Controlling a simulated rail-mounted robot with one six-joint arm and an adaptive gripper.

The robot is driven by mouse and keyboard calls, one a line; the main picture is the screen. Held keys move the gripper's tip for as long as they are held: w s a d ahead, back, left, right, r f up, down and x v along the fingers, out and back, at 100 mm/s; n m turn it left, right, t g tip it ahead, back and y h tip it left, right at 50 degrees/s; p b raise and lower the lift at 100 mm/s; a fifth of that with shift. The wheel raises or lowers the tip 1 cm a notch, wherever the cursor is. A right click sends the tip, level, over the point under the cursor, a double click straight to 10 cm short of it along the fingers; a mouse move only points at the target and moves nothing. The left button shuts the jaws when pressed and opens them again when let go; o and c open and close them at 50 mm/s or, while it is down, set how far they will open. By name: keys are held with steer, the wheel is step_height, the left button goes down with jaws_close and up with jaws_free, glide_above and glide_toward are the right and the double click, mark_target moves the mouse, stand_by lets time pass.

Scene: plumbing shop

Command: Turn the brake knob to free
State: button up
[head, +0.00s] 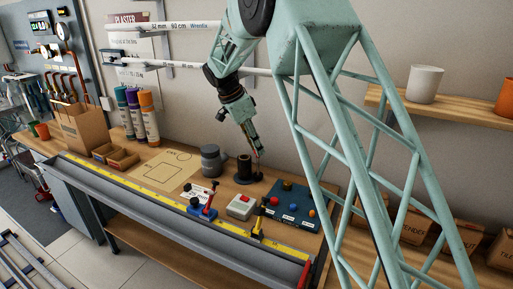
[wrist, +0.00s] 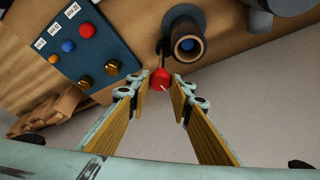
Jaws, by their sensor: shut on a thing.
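My gripper (wrist: 160,82) is shut on a round red knob (wrist: 160,79) with a pale mark on its face. The knob sits between the two fingertips in the wrist view, with a dark stem behind it. I see no readable label by it. In the head view my gripper (head: 259,153) points down, just right of a black upright cylinder (head: 244,168); the red knob is too small to make out there. The cylinder's open top also shows in the wrist view (wrist: 187,45).
A dark blue panel (head: 290,213) with labels and several coloured knobs lies to the right on the bench. A grey jar (head: 211,161) stands left of the cylinder. A grey box with a red button (head: 241,206) and a blue vise-like tool (head: 203,211) are nearer the front edge.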

steer(key=o, duration=0.8)
steer(key=shift+o, duration=0.2)
steer(key=shift+s+a+r, duration=0.1)
steer(key=shift+a+r, duration=0.1)
steer(key=shift+r, duration=0.3)
steer(key=shift+s+a, duration=0.15)
steer(key=shift+a, duration=0.1)
steer(key=s+a, duration=0.5)
steer(key=a, duration=0.5)
steer(key=shift+s, duration=0.35)
steer(key=shift+d+r, duration=0.1)
